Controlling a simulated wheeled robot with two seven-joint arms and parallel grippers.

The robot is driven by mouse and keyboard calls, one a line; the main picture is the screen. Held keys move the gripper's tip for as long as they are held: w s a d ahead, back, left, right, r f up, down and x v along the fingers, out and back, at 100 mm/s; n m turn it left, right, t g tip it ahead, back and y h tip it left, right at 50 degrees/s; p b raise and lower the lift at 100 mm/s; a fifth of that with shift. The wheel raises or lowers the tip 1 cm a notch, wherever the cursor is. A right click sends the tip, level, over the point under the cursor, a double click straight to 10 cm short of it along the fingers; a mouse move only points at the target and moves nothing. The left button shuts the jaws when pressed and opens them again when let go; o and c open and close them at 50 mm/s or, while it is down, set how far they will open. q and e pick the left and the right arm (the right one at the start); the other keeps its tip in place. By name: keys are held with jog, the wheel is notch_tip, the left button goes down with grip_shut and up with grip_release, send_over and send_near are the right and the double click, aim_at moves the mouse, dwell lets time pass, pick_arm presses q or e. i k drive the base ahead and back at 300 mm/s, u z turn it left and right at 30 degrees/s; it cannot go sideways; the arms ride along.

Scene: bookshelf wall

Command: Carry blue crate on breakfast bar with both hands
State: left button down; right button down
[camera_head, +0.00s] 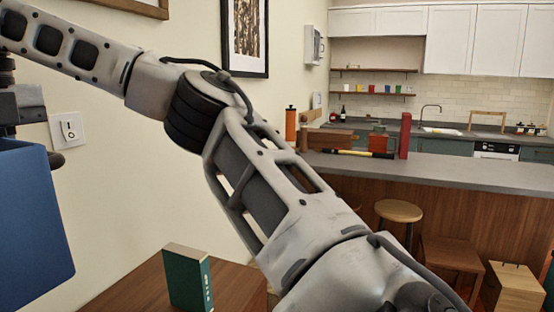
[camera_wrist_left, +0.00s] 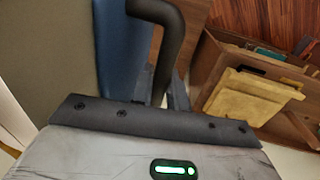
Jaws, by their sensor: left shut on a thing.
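The blue crate (camera_head: 35,222) is at the left edge of the head view, raised beside the wall and cut off by the frame. In the left wrist view its blue side (camera_wrist_left: 124,55) shows next to a thick dark handle (camera_wrist_left: 165,30). My left gripper (camera_wrist_left: 172,95) is shut on the crate at this handle; its fingertips are mostly hidden. The breakfast bar (camera_head: 450,178) has a grey top and brown wood front, across the room to the right. The crate is well apart from it. My right gripper is not in view.
A green book (camera_head: 187,278) stands on a brown wooden table (camera_head: 130,290) below. A round stool (camera_head: 398,211) and wooden seats (camera_head: 450,255) stand before the bar. A wooden box (camera_head: 330,138) and red book (camera_head: 405,135) occupy the bar's left end; its right part is clear.

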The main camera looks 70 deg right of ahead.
aim_at(372, 163)
jog(key=k, duration=0.5)
jog(key=z, duration=2.5)
jog(key=i, duration=4.4)
